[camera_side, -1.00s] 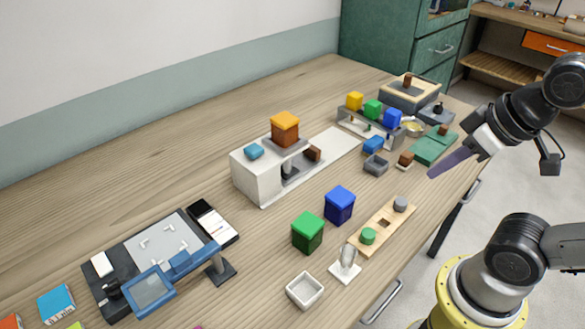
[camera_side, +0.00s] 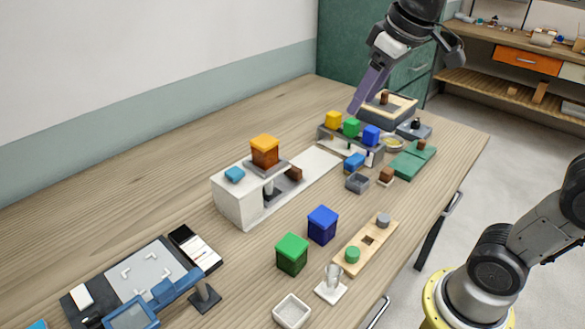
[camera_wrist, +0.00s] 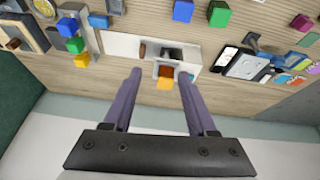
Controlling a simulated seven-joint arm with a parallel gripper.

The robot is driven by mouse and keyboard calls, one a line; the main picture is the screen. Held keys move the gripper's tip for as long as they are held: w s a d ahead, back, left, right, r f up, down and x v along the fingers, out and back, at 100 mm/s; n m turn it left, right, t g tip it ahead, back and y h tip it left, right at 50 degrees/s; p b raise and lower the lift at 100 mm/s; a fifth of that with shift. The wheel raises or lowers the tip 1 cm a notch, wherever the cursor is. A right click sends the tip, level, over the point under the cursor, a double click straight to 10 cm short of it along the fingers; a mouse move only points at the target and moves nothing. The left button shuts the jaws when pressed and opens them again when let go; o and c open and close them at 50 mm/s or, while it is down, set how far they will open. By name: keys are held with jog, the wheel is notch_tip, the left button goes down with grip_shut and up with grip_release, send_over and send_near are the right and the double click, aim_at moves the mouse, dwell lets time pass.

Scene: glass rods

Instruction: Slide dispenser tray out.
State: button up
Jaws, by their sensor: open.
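The dispenser appears to be the white unit (camera_side: 236,207) with an orange-topped brown block (camera_side: 265,152) on it. A dark grey part with a brown block (camera_side: 295,174), possibly its tray and handle, sits at its right end above a long white base (camera_side: 318,162). In the wrist view the white unit (camera_wrist: 120,44) lies beyond my fingers, with the brown block (camera_wrist: 142,49) near the left fingertip. My gripper (camera_side: 353,109) is open and empty, with purple fingers pointing down, above the back of the table and right of the dispenser. It also shows in the wrist view (camera_wrist: 159,75).
A grey rack with yellow (camera_side: 333,119), green (camera_side: 352,127) and blue (camera_side: 371,135) cubes stands close below my gripper. Green (camera_side: 292,255) and blue (camera_side: 322,225) boxes stand in front of the dispenser. Bare table (camera_side: 150,190) lies behind and left of it.

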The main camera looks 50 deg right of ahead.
jog(key=w+d+g, duration=0.1)
jog(key=w, duration=0.6)
jog(key=g, duration=0.4)
send_over(293, 167)
notch_tip(293, 167, down, 17)
jog(key=shift+m, duration=0.4)
notch_tip(293, 167, down, 14)
jog(key=shift+r, duration=0.1)
grip_shut()
